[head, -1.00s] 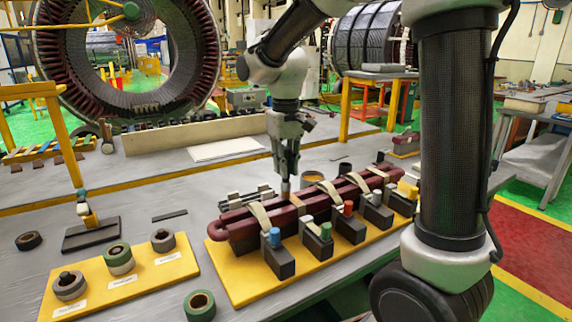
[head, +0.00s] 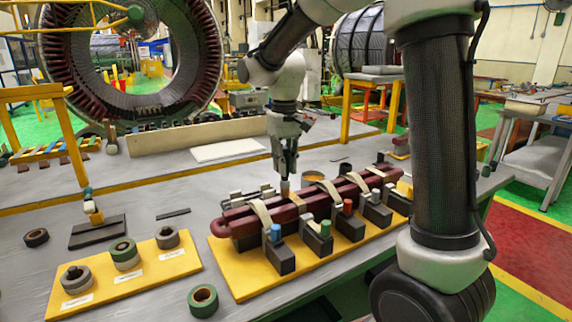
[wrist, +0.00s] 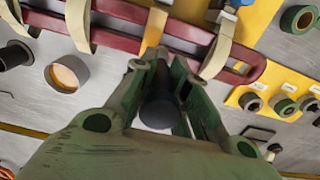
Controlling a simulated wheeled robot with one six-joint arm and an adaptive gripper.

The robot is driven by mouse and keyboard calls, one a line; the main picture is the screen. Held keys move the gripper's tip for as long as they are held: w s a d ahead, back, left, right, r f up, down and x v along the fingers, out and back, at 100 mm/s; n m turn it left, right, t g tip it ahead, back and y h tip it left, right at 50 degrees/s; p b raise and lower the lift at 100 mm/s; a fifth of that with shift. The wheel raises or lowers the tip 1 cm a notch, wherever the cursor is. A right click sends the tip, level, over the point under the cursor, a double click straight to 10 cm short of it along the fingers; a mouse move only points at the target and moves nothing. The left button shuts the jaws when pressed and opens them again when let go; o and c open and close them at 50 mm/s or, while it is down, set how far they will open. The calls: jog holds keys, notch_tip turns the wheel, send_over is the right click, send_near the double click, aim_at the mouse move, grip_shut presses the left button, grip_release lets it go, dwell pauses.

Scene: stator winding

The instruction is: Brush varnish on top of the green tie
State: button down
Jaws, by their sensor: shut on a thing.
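A dark red coil (head: 245,229) lies across the yellow board (head: 228,272), wrapped by several tan ties. A green-topped block (head: 320,239) stands beside it, with a tan tie (head: 298,202) running toward it. My gripper (head: 286,170) points down over the coil, shut on a brush (head: 284,186) whose pale tip is at or just above the coil near this tie. In the wrist view the dark brush handle (wrist: 160,108) sits between the fingers. A tan strip ahead of it could be tie or bristles; contact cannot be told.
A blue-topped block (head: 277,250) and a red-topped block (head: 348,222) flank the green one. An open tin (head: 313,178) stands behind the coil. A yellow board with tape rolls (head: 124,254) lies left, and a loose green roll (head: 203,301) sits in front.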

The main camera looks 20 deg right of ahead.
aim_at(285, 147)
jog(key=shift+r, duration=4.05)
